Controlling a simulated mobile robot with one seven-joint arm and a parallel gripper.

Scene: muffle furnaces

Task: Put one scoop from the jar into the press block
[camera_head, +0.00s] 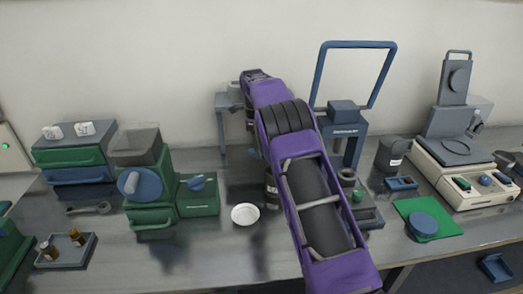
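A dark grey jar (389,157) with a small white label stands right of the blue press frame (345,131). Another dark, labelled cylinder (271,188) is mostly hidden behind my purple arm; I cannot tell whether it is the jar. A small dark ring-shaped part (347,177) and a green base sit low at the press, partly covered by my arm; I cannot tell which part is the press block. A grey spoon-like tool (90,208) lies on the bench at the left. My arm crosses the middle, and my gripper does not show.
A white dish (245,215) lies left of my arm. Green and blue units (148,185) stand at the left, near a tray (66,250) with small brass-coloured pieces. A balance-like device (465,175) and a green mat (430,219) with a blue disc are at the right.

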